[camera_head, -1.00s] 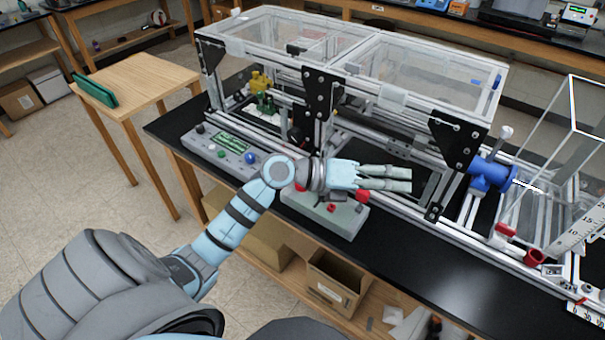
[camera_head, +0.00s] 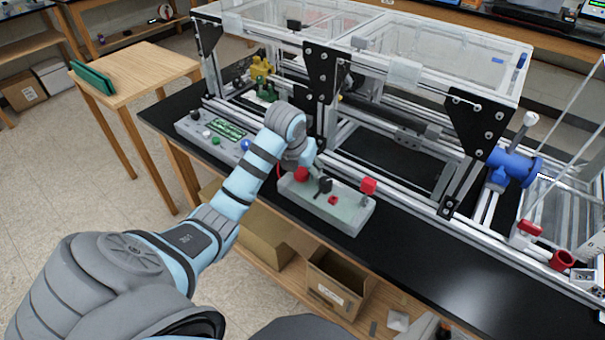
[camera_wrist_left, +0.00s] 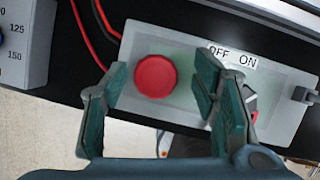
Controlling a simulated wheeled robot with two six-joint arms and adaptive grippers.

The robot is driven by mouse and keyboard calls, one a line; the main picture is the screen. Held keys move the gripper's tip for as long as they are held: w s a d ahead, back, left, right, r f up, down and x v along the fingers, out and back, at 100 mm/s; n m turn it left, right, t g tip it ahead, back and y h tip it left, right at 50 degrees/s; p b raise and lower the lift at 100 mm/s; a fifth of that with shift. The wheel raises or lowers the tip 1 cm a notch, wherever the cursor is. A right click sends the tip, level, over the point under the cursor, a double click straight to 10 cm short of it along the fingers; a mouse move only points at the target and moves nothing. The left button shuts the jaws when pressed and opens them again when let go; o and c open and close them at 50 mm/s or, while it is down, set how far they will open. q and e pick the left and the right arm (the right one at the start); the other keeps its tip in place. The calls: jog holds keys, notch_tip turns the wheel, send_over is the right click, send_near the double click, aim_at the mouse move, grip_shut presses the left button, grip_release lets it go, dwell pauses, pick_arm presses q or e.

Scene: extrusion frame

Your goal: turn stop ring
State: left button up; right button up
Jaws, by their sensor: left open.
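The red round stop button (camera_head: 301,174) sits on the left end of a grey-green control box (camera_head: 345,216) near the bench's front edge. My left gripper (camera_head: 307,158) points down over that end of the box and partly hides it. In the left wrist view the stop button (camera_wrist_left: 155,76) shows between the two spread fingers of the open left gripper (camera_wrist_left: 160,80). A gap shows on each side of the button; I cannot tell how far the fingertips are above it. The right finger partly covers a rotary switch (camera_wrist_left: 249,97) beside the OFF/ON label (camera_wrist_left: 232,58). My right gripper is not in view.
A second box with a green display (camera_head: 226,130) stands to the left. The extrusion frame (camera_head: 400,140) rises behind the control box.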

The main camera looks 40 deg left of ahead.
pick_arm(q)
jog(key=shift+s+a, duration=0.15)
jog(key=shift+s, duration=0.05)
jog(key=shift+s+r, duration=0.1)
jog(key=shift+c, duration=0.6)
jog(key=c, duration=1)
jog(key=shift+c, duration=0.2)
pick_arm(e)
jog(key=shift+s+d+f, duration=0.1)
jog(key=shift+s+d, duration=0.15)
